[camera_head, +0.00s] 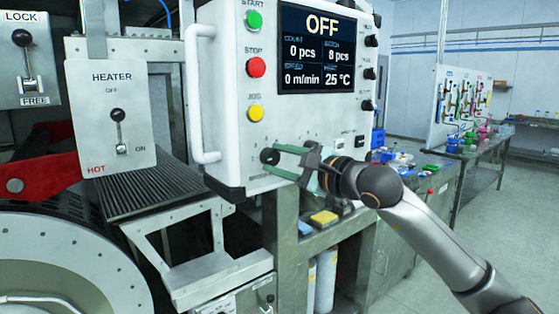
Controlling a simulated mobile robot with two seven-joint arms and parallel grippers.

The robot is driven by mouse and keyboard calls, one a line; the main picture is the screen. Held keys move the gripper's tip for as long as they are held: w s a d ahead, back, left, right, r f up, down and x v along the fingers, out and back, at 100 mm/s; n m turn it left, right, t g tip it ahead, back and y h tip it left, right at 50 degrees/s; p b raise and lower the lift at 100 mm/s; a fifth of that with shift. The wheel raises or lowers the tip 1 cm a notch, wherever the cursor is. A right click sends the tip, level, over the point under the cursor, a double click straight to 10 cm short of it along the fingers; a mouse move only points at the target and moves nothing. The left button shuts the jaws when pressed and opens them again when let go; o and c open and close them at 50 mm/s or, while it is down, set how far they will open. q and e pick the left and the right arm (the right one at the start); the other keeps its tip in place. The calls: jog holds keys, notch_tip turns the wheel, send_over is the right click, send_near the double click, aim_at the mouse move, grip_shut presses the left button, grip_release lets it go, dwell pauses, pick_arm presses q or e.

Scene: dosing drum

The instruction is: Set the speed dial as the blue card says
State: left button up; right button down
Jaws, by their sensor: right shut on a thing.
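The white control panel (224,150) stands in the middle of the head view. A black dial knob (269,157) sits at its lower left, with small marks around it that are too small to read. My right gripper (279,160) reaches in from the right and its green fingers are shut on this knob. The panel's screen (323,50) reads OFF, 0 pcs, 8 pcs, 0 m/min and 25 °C. I cannot make out a blue card with readable writing. My left gripper is not in view.
Green (254,19), red (256,67) and yellow (256,112) buttons line the panel's left side. A white handle (199,95) sticks out beside them. The heater lever box (110,118) is further left. A yellow block (324,217) lies on the shelf below.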

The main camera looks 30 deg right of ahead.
jog(key=shift+f+m+b, duration=0.2)
jog(key=shift+m+b, duration=0.7)
jog(key=shift+b, duration=0.2)
jog(key=m+b, duration=0.2)
jog(key=shift+m+t, duration=0.3)
jog(key=m+b, duration=0.2)
jog(key=m, duration=0.1)
jog(key=shift+m, duration=0.4)
jog(key=shift+m+t+b, duration=0.3)
jog(key=shift+m+b, duration=0.4)
jog(key=shift+m, duration=0.3)
jog(key=m+h+b, duration=0.1)
jog(key=m, duration=0.5)
jog(key=shift+a+b, duration=0.1)
jog(key=shift+b, duration=0.25)
jog(key=m, duration=0.3)
jog(key=shift+h, duration=0.4)
jog(key=m+h, duration=0.1)
jog(key=m, duration=0.4)
jog(key=shift+m, duration=0.4)
jog(key=m, duration=0.2)
jog(key=shift+m, duration=0.4)
jog(key=shift+m+h, duration=0.3)
jog(key=shift+m, duration=0.2)
